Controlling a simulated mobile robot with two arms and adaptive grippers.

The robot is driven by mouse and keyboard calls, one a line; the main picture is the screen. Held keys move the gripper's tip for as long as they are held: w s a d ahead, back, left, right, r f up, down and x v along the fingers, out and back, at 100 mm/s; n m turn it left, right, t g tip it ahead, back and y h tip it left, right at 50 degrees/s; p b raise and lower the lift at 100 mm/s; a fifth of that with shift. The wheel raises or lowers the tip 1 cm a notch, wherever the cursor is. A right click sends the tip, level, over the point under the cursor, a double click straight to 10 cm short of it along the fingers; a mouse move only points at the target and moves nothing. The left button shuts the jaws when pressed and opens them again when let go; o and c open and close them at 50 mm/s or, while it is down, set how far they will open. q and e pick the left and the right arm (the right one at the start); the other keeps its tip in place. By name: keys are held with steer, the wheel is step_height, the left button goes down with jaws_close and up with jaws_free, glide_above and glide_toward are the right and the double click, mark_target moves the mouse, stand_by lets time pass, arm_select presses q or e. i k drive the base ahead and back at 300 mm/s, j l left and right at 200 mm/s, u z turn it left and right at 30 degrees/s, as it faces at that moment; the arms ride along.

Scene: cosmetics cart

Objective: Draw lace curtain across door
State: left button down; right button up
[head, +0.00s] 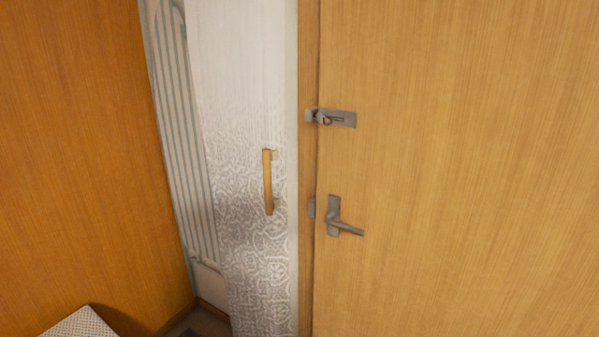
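The white lace curtain (240,130) hangs as a narrow upright panel just left of the door frame, with a floral lace pattern in its lower part. A tan vertical handle (268,182) is on it near its right edge. The wooden door (450,230) fills the right side of the head view and appears shut; the curtain does not cover it. The door has a metal lever handle (340,218) and a metal latch (332,118) above it. Neither of my grippers is in view.
A wooden wall or panel (75,140) stands on the left. A grey-and-white striped surface (180,130) shows between it and the curtain. The corner of a light, patterned object (80,325) shows at the bottom left. The lever and latch stick out from the door.

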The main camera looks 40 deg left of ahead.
mark_target(273, 35)
steer(key=u, duration=1.55)
steer(key=i+z, duration=0.15)
steer(key=z, duration=0.3)
